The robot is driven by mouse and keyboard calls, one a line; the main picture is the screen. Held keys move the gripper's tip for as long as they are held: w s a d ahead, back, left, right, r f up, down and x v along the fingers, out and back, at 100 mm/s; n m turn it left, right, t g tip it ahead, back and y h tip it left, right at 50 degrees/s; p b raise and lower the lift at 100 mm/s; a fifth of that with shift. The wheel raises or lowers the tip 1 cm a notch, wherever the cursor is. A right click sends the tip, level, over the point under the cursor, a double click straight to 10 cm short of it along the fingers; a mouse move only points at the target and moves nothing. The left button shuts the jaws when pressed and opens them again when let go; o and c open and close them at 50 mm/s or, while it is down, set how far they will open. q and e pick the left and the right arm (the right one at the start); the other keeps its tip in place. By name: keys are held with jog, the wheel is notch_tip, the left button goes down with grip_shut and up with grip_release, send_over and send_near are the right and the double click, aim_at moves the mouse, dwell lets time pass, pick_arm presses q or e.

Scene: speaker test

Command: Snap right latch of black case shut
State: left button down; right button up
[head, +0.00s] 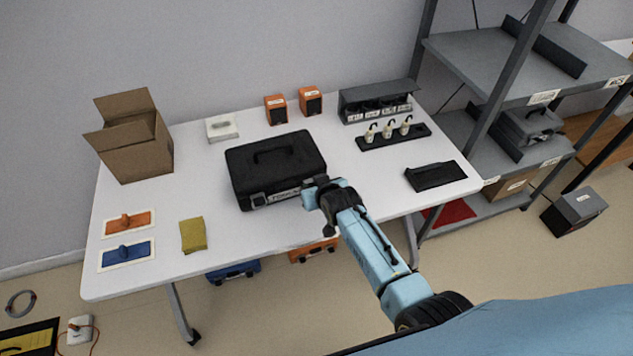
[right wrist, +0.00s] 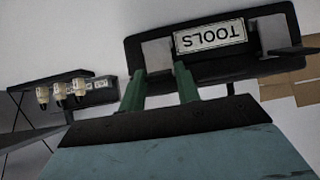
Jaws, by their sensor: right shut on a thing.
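The black case (head: 275,160) lies closed on the white table, its handle (head: 270,155) on top. In the right wrist view the case (right wrist: 205,72) appears upside down with its white TOOLS label (right wrist: 210,37). My right gripper (head: 310,189) is at the right end of the case's front. In the right wrist view its green fingers (right wrist: 159,70) are shut on the grey right latch (right wrist: 157,54), one on each side. The latch's exact angle is hard to tell. The left latch (head: 258,199) is grey and apart from the gripper. My left gripper is out of view.
On the table (head: 230,250) stand a cardboard box (head: 140,150), orange speakers (head: 311,101), a bottle rack (head: 395,136) and a black tray (head: 436,176). A yellow cloth (head: 193,235) lies at the front. Grey shelves (head: 500,70) rise at the right.

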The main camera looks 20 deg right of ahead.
jog(key=shift+w+r+g+p, duration=0.15)
jog(key=shift+w+g+p, duration=0.1)
jog(key=shift+g+p, duration=0.25)
jog(key=o, duration=0.9)
jog(key=shift+c, duration=0.2)
jog(key=shift+s+r, duration=0.35)
jog(key=a+p+v, duration=0.1)
jog(key=p+v, duration=0.2)
jog(key=v, duration=0.9)
jog(key=shift+s+d+p, duration=0.15)
jog(key=shift+d+p, duration=0.25)
jog(key=shift+d, duration=0.05)
jog(key=shift+r, duration=0.15)
